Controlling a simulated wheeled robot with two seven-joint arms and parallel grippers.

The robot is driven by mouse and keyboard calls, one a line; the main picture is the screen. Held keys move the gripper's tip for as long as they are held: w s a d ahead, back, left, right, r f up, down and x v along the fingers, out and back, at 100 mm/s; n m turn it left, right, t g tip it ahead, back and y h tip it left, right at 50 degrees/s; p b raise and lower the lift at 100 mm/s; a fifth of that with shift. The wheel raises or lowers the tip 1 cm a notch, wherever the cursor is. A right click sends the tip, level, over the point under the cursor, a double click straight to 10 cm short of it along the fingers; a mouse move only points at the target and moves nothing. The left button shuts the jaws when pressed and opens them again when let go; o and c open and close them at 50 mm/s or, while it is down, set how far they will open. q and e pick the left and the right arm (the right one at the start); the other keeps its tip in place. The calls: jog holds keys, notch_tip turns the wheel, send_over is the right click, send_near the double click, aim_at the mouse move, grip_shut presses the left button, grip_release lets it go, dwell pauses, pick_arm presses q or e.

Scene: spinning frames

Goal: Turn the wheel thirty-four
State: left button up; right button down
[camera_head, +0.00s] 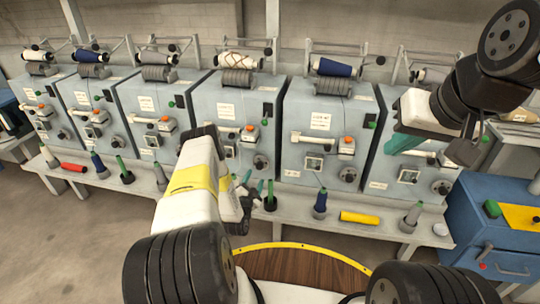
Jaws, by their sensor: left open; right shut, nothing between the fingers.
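Several grey-blue spinning frames stand in a row, each with a small dark round wheel low on its front. Wheels show on the middle machine (261,162), the machine right of it (349,174) and the right machine (441,187). The number plates are too small to read, so I cannot tell which wheel is thirty-four. My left gripper (250,187) is open in front of the middle machine's lower front, below and left of its wheel; contact is unclear. My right gripper (401,145), with teal fingers, is shut and empty in front of the right machine, above and left of its wheel.
A grey ledge (288,197) along the machines holds several bobbins, including a yellow one (359,218) lying down and a blue one (320,203) standing. A blue cabinet (487,225) stands at the right. The floor at the lower left is clear.

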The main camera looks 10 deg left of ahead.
aim_at(259, 168)
pick_arm(q)
jog(key=w, duration=0.7)
jog(key=shift+w+d, duration=0.1)
jog(key=shift+w, duration=0.1)
grip_shut()
